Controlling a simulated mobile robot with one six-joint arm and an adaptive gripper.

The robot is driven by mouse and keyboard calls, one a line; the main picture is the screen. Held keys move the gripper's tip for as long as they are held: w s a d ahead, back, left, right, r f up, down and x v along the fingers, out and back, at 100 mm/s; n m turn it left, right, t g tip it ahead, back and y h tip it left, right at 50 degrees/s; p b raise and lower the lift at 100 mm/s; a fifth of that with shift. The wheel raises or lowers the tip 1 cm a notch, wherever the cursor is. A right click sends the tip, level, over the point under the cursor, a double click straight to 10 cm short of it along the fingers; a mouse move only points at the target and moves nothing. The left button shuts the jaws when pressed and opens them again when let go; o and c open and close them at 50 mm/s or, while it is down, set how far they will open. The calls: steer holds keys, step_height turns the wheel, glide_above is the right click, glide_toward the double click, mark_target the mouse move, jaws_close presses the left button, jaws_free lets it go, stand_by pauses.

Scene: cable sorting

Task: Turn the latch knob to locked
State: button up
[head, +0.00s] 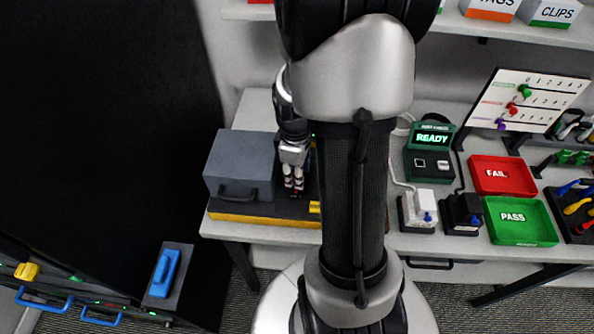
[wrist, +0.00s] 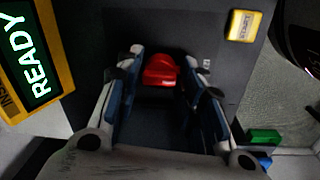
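The latch knob (wrist: 160,72) is red and sits on a dark panel in the wrist view. My gripper (wrist: 164,54) is open, with one finger on each side of the knob and a small gap to each. I cannot tell how far the fingertips are above the panel. In the head view my gripper (head: 293,186) points down just right of the grey lid (head: 238,160) of a yellow-based box. I cannot make out the knob there.
A yellow START button (wrist: 244,25) and a READY display (wrist: 32,68) flank the knob in the wrist view. To the right in the head view are a tester (head: 430,150), a red FAIL tray (head: 503,174) and a green PASS tray (head: 520,220).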

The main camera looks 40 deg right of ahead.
steer(key=c, duration=0.7)
steer(key=shift+o, duration=0.2)
steer(key=shift+m, duration=0.3)
steer(key=m, duration=0.3)
steer(key=shift+p, duration=0.4)
steer(key=m, duration=0.4)
steer(key=shift+g, duration=0.3)
steer(key=m, duration=0.5)
steer(key=shift+m, duration=0.3)
steer(key=shift+w+m+p, duration=0.1)
steer(key=shift+m+p, duration=0.2)
steer(key=shift+m, duration=2)
steer(key=o, duration=1.1)
steer(key=shift+d, duration=0.1)
